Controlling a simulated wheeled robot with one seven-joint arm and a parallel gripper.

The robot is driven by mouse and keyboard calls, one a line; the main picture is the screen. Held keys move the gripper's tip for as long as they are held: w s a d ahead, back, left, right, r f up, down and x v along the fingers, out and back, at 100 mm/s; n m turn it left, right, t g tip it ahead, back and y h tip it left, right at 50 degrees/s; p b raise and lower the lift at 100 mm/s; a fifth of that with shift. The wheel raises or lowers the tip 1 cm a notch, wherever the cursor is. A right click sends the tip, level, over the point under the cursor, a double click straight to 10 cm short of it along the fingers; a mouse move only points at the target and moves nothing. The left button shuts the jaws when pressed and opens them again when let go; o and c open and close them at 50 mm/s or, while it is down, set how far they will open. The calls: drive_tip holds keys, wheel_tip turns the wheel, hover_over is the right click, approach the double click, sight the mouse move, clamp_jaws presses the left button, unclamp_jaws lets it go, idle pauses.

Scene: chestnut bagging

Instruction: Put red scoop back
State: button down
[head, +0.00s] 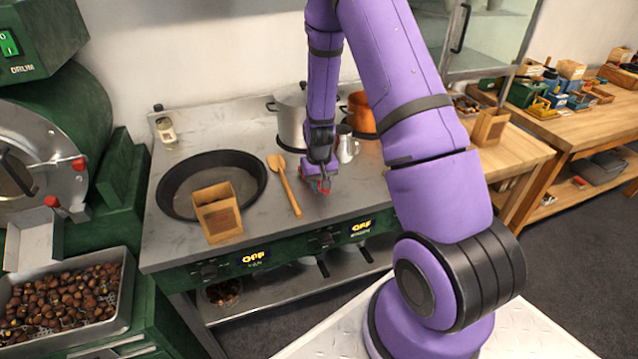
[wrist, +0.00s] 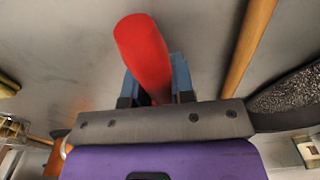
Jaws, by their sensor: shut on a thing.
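My gripper (head: 321,178) is low over the grey steel counter, to the right of the wooden spoon. In the wrist view its two blue-grey fingers (wrist: 155,88) are shut on the red scoop (wrist: 144,48), whose rounded red handle sticks out past the fingertips. Only a small red piece of the scoop (head: 325,187) shows in the head view. The rest of it is hidden by the gripper. I cannot tell if the scoop touches the counter.
The wooden spoon (head: 288,189) lies just left of my gripper. A black pan (head: 172,192) and a brown paper bag (head: 217,212) stand further left. A steel pot (head: 291,128), small metal jug (head: 346,147) and copper pot (head: 361,115) stand behind.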

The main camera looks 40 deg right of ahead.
drive_tip(key=shift+f, duration=0.35)
drive_tip(key=c, duration=0.9)
unclamp_jaws()
drive_tip(key=shift+a+r, duration=0.1)
drive_tip(key=shift+r, duration=5.55)
drive_tip(key=s+a+r+n+t, duration=0.1)
drive_tip(key=s+a+r, duration=0.2)
drive_tip(key=r, duration=0.4)
drive_tip(key=s+a+r+t, duration=0.1)
drive_tip(key=s+a+r, duration=0.1)
drive_tip(key=r, duration=0.5)
drive_tip(key=s+a+r+n+t, duration=0.1)
drive_tip(key=s+a+r, duration=0.2)
drive_tip(key=r, duration=0.4)
drive_tip(key=s+a+r, duration=0.1)
drive_tip(key=s+r, duration=0.2)
drive_tip(key=s, duration=0.3)
drive_tip(key=s+a+r+t, duration=0.1)
drive_tip(key=s+a+r, duration=0.1)
drive_tip(key=s, duration=0.4)
drive_tip(key=s+a+r+n+t, duration=0.1)
drive_tip(key=s+r, duration=0.4)
drive_tip(key=s, duration=0.1)
drive_tip(key=shift+s+a, duration=0.15)
drive_tip(key=shift+a, duration=0.25)
